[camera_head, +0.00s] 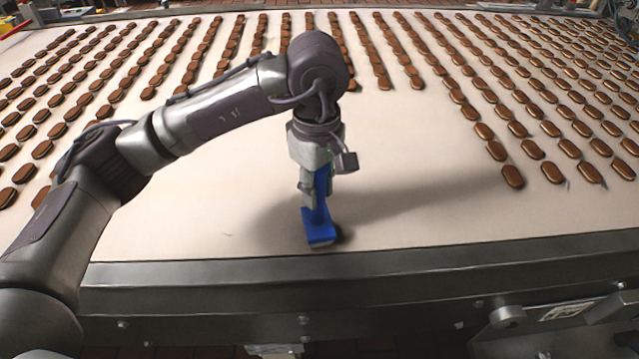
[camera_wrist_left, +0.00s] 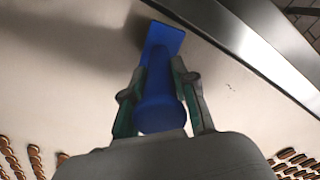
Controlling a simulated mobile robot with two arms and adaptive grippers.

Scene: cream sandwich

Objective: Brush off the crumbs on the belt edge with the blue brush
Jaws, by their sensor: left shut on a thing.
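The blue brush (camera_head: 320,226) is held upright in my left gripper (camera_head: 318,188), over the belt's near edge. Its wide head points down at the belt surface; I cannot tell whether it touches. In the left wrist view the blue brush (camera_wrist_left: 160,85) sits between the two fingers of my left gripper (camera_wrist_left: 160,92). The belt (camera_head: 420,200) is cream coloured, and its near edge meets a grey metal rail (camera_head: 420,268). A few tiny dark specks, perhaps crumbs (camera_wrist_left: 230,87), lie on the belt near the rail in the left wrist view. My right gripper is not in view.
Many rows of brown sandwich biscuits (camera_head: 512,177) lie on the belt at the left, back and right. The belt's near middle strip is clear of biscuits. A metal bracket with a label (camera_head: 568,311) is at the front right.

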